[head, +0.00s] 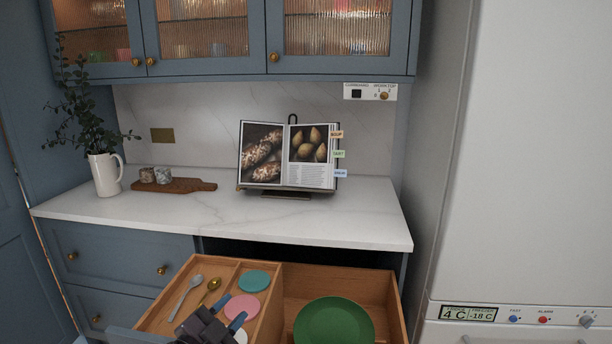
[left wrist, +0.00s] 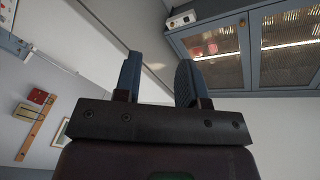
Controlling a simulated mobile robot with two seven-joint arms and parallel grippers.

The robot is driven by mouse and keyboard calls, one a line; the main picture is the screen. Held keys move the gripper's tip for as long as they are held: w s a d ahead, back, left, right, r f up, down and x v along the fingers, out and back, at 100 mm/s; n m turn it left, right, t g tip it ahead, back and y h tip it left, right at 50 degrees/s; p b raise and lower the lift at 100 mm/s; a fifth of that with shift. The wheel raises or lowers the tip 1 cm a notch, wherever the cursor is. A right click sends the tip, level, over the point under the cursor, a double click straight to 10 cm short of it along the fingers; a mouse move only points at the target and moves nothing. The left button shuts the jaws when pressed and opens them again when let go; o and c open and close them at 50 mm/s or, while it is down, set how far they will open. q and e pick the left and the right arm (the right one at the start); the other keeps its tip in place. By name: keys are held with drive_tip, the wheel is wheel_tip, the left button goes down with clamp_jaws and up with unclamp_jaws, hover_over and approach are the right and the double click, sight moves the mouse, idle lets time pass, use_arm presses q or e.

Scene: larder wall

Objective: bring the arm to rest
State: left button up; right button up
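My left gripper (head: 225,315) is at the bottom of the head view, in front of the open drawer's left part. It covers part of the discs there. In the left wrist view its two blue-tipped fingers (left wrist: 158,78) stand apart with nothing between them. It points up, towards the wall cabinets and ceiling. My right gripper is not in view.
The open drawer (head: 391,300) holds a green plate (head: 334,322), a silver spoon (head: 184,297), a gold spoon (head: 209,291), a teal disc (head: 253,280) and a pink disc (head: 242,306). The counter (head: 350,222) bears a cookbook (head: 288,157), board (head: 195,185) and jug (head: 105,175). A fridge (head: 530,150) stands right.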

use_arm(q)
drive_tip(key=s+a+f+n+g+y, duration=0.2)
drive_tip(key=s+a+f+n, duration=0.2)
drive_tip(key=s+f, duration=0.4)
drive_tip(key=s+a+f+n+g+y, duration=0.1)
drive_tip(key=s+a+f+n+y, duration=0.2)
drive_tip(key=s+f, duration=0.4)
drive_tip(key=s+a+f+n+g+y, duration=0.2)
drive_tip(key=s+a+f+n, duration=0.3)
drive_tip(key=s+f, duration=0.3)
drive_tip(key=s+y, duration=0.1)
drive_tip(key=s, duration=0.3)
drive_tip(key=shift+s+a+f+n+g, duration=0.25)
drive_tip(key=shift+a+f+n+g, duration=0.05)
drive_tip(key=shift+a+f+n, duration=0.1)
